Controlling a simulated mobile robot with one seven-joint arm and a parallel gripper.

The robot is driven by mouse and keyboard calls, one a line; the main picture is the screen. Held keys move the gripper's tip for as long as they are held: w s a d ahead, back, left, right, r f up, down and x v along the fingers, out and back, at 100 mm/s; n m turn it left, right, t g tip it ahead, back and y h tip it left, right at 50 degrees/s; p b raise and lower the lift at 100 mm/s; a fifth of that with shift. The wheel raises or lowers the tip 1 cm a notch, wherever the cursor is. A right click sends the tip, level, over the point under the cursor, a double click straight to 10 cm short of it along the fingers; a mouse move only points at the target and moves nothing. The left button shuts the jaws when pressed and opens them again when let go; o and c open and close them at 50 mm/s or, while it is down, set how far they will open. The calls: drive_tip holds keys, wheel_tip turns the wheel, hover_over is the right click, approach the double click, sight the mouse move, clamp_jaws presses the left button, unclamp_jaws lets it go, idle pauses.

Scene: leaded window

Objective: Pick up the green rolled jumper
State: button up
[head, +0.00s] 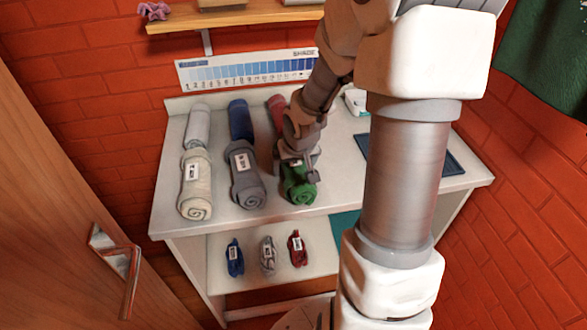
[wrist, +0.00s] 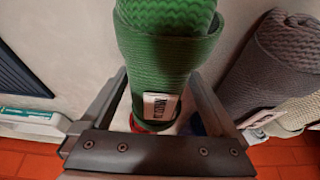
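The green rolled jumper (head: 299,187) lies at the front of the white table, right of a grey roll. It fills the upper middle of the wrist view (wrist: 160,65), with a white label on it. My gripper (head: 297,172) is over its back part. In the wrist view, the two fingers (wrist: 160,95) stand on either side of the roll, with a narrow gap visible beside it. The gripper looks open around the jumper, which still rests on the table. In the head view, my wrist hides part of the roll.
The grey roll (head: 245,175) and a cream roll (head: 195,185) lie left, with blue (head: 240,118), pale (head: 198,125) and red (head: 277,108) rolls behind. A dark blue tray (head: 440,155) lies right. Small rolls (head: 268,255) sit on the lower shelf. A wall shelf (head: 235,17) hangs above.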

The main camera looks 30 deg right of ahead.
drive_tip(key=c, duration=1.1)
drive_tip(key=shift+r, duration=0.1)
drive_tip(key=shift+c, duration=0.2)
